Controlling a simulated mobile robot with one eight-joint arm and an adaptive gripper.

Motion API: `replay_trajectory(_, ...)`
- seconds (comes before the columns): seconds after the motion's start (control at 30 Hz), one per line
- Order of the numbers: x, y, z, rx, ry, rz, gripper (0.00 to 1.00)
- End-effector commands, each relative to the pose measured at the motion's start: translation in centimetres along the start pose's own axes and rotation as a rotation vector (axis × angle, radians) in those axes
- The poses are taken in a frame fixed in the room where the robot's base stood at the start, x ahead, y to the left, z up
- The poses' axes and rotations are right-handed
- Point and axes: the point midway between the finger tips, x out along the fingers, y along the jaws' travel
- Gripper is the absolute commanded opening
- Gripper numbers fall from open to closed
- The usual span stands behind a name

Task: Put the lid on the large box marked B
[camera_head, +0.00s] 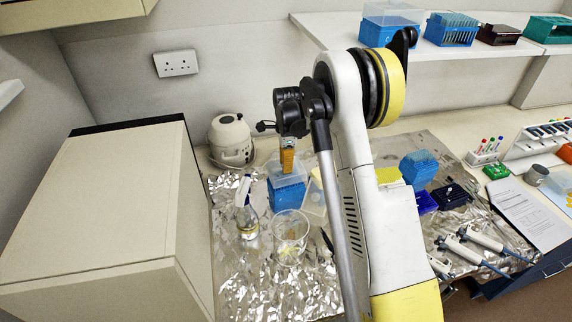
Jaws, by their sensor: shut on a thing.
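My gripper (287,168) points down over a blue tip box (287,197) on the foil-covered bench, left of the middle. An orange-tan part shows at its lower end, and the jaws are shut on what looks like a clear lid. The lid's see-through walls are hard to tell from the box and the foil, so I cannot tell whether it touches the box. A clear piece (314,203) shows at the box's right side, partly behind my arm. No letter B is readable on any box.
A white device (231,141) is behind left. Another blue box (418,169) and several pipettes (475,243) lie right of my arm. A large pale cabinet (95,205) fills the left.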

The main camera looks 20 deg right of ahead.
Motion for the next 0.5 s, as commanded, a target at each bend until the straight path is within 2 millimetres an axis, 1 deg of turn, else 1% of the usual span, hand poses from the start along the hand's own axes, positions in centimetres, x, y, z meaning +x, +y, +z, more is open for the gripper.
replay_trajectory(0.5, 0.37, 0.02, -0.05, 0.000, 0.000, 0.000, 0.00)
